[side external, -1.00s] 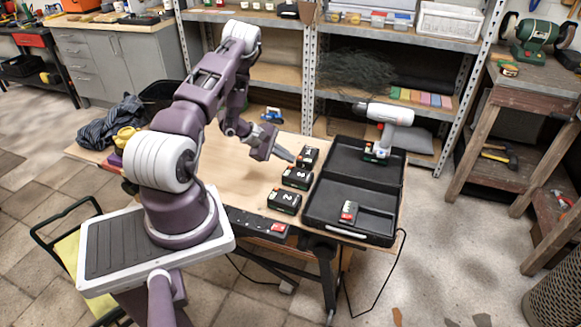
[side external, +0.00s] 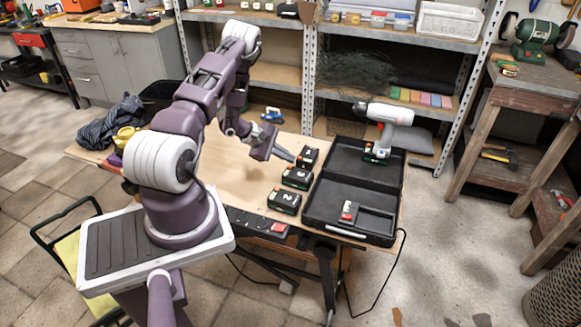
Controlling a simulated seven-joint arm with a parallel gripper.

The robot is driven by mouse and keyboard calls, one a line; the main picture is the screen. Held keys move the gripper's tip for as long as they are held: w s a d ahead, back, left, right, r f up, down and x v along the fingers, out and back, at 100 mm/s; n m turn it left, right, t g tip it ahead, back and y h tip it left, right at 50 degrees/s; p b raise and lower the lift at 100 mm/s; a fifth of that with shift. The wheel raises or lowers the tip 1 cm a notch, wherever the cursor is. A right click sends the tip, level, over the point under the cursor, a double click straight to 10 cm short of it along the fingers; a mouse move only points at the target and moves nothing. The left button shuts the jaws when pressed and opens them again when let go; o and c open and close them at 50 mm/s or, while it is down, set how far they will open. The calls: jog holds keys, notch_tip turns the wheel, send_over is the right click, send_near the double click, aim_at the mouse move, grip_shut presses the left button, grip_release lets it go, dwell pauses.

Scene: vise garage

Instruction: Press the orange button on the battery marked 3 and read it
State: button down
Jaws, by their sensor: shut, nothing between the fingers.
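Three black batteries with white markings stand in a row on the wooden bench top, left of the open black case. The near battery (side external: 285,202) appears marked 2. The middle battery (side external: 296,178) seems to be marked 3, though the digit is small. The mark on the far battery (side external: 307,158) is hard to read. My gripper (side external: 291,158) is shut and empty, its tips just left of the far battery and behind the middle one. I cannot tell whether it touches either.
A blue tool (side external: 271,115) lies at the bench's back. The bench (side external: 240,178) is clear left of the batteries.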

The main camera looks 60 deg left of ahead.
aim_at(288, 168)
jog(key=shift+f, duration=0.1)
dwell(0.3)
jog(key=shift+f, duration=0.35)
jog(key=shift+f, duration=0.45)
dwell(0.5)
jog(key=shift+r, duration=0.9)
jog(key=shift+r, duration=2.5)
